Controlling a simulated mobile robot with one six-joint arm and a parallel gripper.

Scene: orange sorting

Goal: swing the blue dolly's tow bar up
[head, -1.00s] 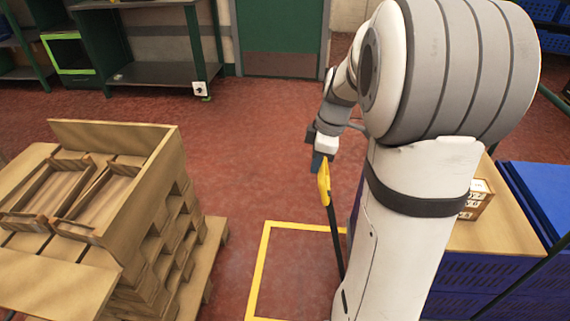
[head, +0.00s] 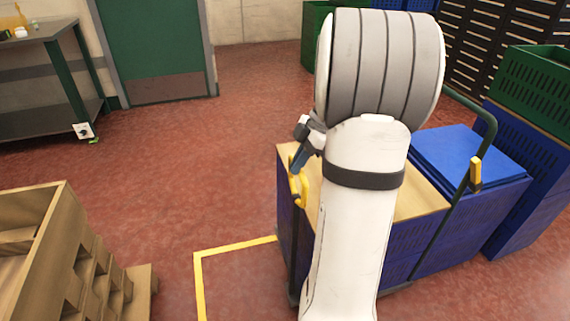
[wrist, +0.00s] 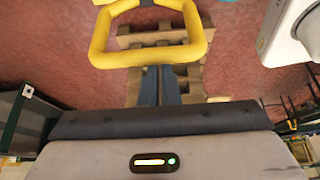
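The tow bar's yellow loop handle (head: 299,190) is left of my arm in the head view, in front of a blue crate stack. Its dark shaft (head: 294,250) stands nearly upright below it. The loop also fills the top of the wrist view (wrist: 150,55). My gripper (head: 297,170) is at the top of the handle. In the wrist view its two dark blue fingers (wrist: 160,75) lie close together at the loop's near bar and appear shut on it. The dolly's base (head: 294,298) shows only as a dark edge under the stack; my arm hides much of it.
A board (head: 420,198) tops the blue crates (head: 410,240). A dark green rail (head: 462,190) with a yellow grip stands at right. A wooden pallet stack (head: 50,250) is at lower left. Red floor beside the yellow floor line (head: 200,285) is clear.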

